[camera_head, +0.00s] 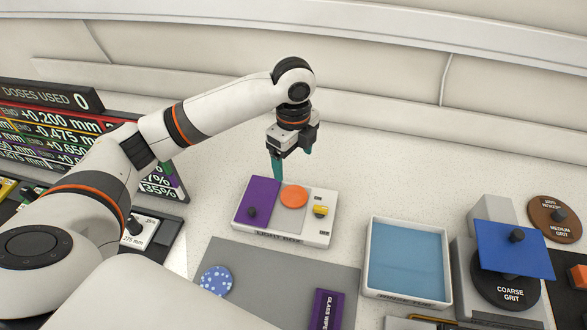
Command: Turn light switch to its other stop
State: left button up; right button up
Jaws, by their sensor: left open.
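A white light box (285,238) stands on the pale counter in the middle of the view. On its right part is a small yellow switch (320,210), with a tiny label above it and another below; both are too small to read. My left gripper (291,165) hangs from above behind the box, pointing down, with its teal fingers apart and nothing between them. One fingertip is near the back edge of the box; I cannot tell whether it touches. The switch is in front of the gripper and to its right. My right gripper is out of view.
A purple plate (257,196) with a dark knob and an orange disc (294,196) lie on the box. A grey mat (270,280) lies in front. A blue-floored tray (406,222) and a grit station (483,300) stand right. Display boards (50,97) are left.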

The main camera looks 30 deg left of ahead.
aim_at(320, 212)
jog(key=k, duration=2)
